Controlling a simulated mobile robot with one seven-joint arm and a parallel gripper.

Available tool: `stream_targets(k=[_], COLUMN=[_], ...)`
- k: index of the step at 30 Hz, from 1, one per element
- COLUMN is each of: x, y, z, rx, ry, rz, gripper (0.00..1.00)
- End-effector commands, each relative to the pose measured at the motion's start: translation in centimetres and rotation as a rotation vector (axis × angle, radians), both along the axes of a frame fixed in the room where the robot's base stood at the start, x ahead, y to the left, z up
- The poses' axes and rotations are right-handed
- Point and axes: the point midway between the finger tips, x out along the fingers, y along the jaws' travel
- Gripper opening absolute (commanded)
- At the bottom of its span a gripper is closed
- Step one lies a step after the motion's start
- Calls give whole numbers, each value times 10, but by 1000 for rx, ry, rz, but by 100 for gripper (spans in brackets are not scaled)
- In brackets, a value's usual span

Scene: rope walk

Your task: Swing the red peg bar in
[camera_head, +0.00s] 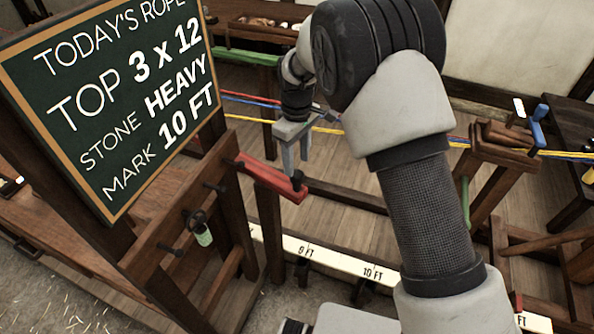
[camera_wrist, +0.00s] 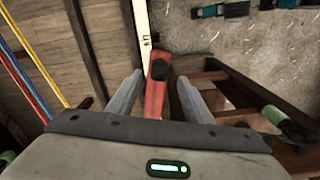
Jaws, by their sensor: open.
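The red peg bar (camera_head: 271,179) sticks out to the right from the wooden post below the chalkboard, with a dark peg near its free end. My gripper (camera_head: 291,157) is open just above the bar's free end, fingers pointing down. In the wrist view the red bar (camera_wrist: 157,92) lies between the two spread fingers of my gripper (camera_wrist: 157,92), with its dark peg end just past the fingertips. I cannot tell whether a finger touches it.
A chalkboard (camera_head: 118,85) stands at the left. Red, blue and yellow ropes (camera_head: 262,103) run behind my gripper. A green bar (camera_head: 247,57) is farther back. A white measuring rail (camera_head: 340,262) runs low on the floor.

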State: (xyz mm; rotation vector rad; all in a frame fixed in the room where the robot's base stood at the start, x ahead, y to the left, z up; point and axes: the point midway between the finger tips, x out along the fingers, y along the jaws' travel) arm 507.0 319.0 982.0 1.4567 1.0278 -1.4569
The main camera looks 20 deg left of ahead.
Motion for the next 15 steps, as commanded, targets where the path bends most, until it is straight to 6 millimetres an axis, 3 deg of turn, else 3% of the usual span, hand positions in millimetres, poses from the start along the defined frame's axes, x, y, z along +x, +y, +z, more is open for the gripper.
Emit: stream_targets(k=[6, 15], x=[0, 0], y=[0, 0], z=[-36, -50], rx=[-2, 0], ry=[2, -1], rz=[-1, 0], gripper=[46, 46])
